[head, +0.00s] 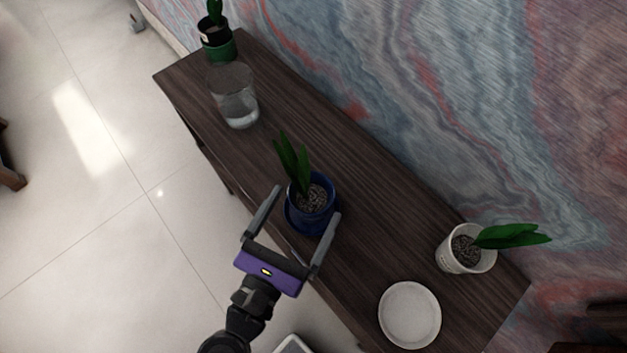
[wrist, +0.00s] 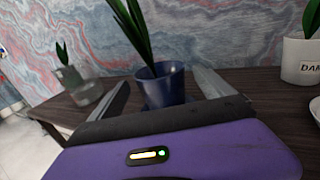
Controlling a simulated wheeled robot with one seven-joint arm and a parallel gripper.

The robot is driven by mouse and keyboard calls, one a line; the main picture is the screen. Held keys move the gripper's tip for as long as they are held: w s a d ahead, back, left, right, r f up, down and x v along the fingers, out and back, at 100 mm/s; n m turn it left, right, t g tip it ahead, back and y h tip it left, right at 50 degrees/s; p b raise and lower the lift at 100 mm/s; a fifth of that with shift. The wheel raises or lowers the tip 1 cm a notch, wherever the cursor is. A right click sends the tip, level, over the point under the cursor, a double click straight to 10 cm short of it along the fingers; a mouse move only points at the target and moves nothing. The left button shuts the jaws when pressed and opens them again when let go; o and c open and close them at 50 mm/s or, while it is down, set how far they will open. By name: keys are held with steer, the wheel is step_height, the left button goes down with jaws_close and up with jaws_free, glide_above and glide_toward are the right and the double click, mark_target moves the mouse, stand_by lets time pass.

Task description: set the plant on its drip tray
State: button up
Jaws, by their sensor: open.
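A blue pot with an upright green plant (head: 313,196) stands on a blue saucer (head: 297,222) near the desk's front edge. My gripper (head: 307,202) is open, with one finger on either side of this pot. In the wrist view the blue pot (wrist: 165,86) shows between the fingers; I cannot tell whether they touch it. A white pot with a leaning green plant (head: 461,252) stands to the right, with no tray visible under it. An empty round white tray (head: 409,315) lies in front of it, apart from it.
A clear glass jar (head: 236,96) stands to the left on the dark wooden desk (head: 365,225). A marbled wall (head: 440,100) runs along the back. Bare desk separates the blue and white pots.

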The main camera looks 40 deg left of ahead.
mark_target(302, 213)
steer(key=v, duration=0.5)
stand_by(0.6)
